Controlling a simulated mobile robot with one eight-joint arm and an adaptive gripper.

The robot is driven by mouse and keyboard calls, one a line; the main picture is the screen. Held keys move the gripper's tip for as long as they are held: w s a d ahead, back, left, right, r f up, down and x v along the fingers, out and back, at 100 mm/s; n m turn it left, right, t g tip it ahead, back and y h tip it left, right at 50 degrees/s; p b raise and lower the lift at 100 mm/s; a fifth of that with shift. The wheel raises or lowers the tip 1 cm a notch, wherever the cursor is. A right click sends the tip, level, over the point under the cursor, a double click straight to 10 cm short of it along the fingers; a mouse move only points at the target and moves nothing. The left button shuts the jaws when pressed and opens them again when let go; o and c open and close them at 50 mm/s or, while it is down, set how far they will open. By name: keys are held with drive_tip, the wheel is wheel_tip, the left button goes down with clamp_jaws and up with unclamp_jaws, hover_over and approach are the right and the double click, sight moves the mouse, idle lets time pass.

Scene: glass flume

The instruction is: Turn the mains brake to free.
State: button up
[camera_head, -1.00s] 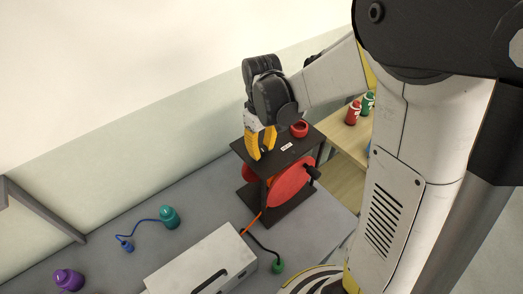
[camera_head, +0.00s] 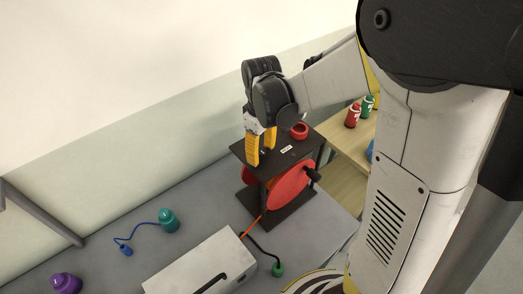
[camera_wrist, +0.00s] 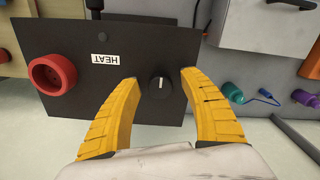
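The cable reel has red discs (camera_head: 289,188) under a black top plate (camera_head: 303,146). In the wrist view the plate (camera_wrist: 178,106) carries a small round black knob (camera_wrist: 160,85) with a white pointer line, a red ring (camera_wrist: 52,74) and a white label (camera_wrist: 105,59) that seems to read HEAT, upside down. I cannot tell which part is the mains brake. My gripper (camera_head: 262,148) points down over the plate's left side. In the wrist view my gripper (camera_wrist: 160,77) is open, with one yellow finger on each side of the knob and gaps between. The knob is hidden in the head view.
A white box (camera_head: 200,262) stands before the reel on the grey bench (camera_head: 135,255). Teal (camera_head: 168,220), purple (camera_head: 66,284) and green (camera_head: 277,269) plugs or weights lie about, some with cords. Red and green cans (camera_head: 353,116) stand on a wooden table at right.

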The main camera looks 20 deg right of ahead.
sight(262, 151)
wheel_tip(262, 151, up, 12)
idle(0.7)
idle(0.4)
